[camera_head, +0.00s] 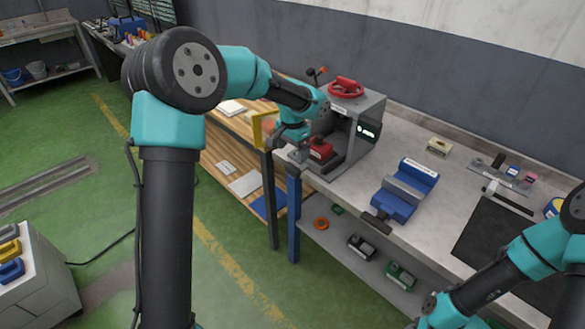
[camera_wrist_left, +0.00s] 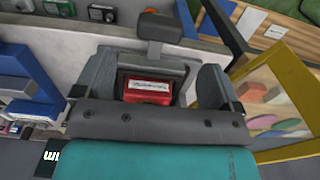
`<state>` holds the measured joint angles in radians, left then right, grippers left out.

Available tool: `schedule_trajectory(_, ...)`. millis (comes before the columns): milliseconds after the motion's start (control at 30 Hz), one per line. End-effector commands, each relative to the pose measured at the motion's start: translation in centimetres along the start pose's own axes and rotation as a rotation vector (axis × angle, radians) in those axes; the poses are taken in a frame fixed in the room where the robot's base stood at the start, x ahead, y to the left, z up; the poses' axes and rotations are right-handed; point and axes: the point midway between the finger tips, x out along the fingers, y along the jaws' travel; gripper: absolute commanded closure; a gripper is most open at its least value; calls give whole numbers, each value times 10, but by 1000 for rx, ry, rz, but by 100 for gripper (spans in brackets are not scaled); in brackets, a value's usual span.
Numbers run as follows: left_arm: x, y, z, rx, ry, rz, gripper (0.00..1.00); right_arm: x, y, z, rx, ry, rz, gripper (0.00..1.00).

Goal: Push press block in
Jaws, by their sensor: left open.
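The press block (camera_head: 321,150) is red and sits low in the open front of the grey press (camera_head: 366,110). In the left wrist view the red press block (camera_wrist_left: 147,91) has a white label and lies between my fingers, beyond the palm. My left gripper (camera_head: 299,156) is at the press's open front, close to the block. In the wrist view the left gripper (camera_wrist_left: 153,76) has its fingers spread apart, with nothing clearly held. I cannot tell whether it touches the block. My right arm is at the lower right, its fingers not visible.
A red handwheel (camera_head: 346,87) tops the press. A blue and grey vise (camera_head: 405,190) stands to its right on the bench. A yellow frame (camera_wrist_left: 285,85) stands close on the right in the wrist view. A dark mat (camera_head: 500,243) lies farther right.

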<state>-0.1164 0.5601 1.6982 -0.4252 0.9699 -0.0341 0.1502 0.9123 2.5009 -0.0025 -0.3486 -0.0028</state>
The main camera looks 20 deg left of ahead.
Motion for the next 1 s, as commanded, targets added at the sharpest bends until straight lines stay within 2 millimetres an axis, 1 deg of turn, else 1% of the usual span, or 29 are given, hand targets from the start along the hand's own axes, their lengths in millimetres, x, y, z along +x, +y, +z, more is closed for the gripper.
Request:
schedule_trajectory(33, 10, 0, 0, 0, -4, 0, 11, 0, 0, 0, 0, 0, 0, 57)
schedule_trajectory(200, 39, 0, 0, 0, -4, 1, 11, 0, 0, 0, 0, 0, 0, 57)
schedule_trajectory(300, 55, 0, 1, 1, -4, 1, 11, 0, 0, 0, 0, 0, 0, 57)
schedule_trajectory(433, 70, 0, 0, 0, -2, 0, 11, 0, 0, 0, 0, 0, 0, 57)
schedule_trajectory(600, 79, 0, 0, 1, 0, 0, 11, 0, 0, 0, 0, 0, 0, 57)
schedule_trajectory(867, 80, 0, 0, 1, 0, 0, 11, 0, 0, 0, 0, 0, 0, 57)
schedule_trajectory(1000, 80, 0, 0, 0, 0, 0, 23, 0, 0, 0, 0, 0, 0, 57)
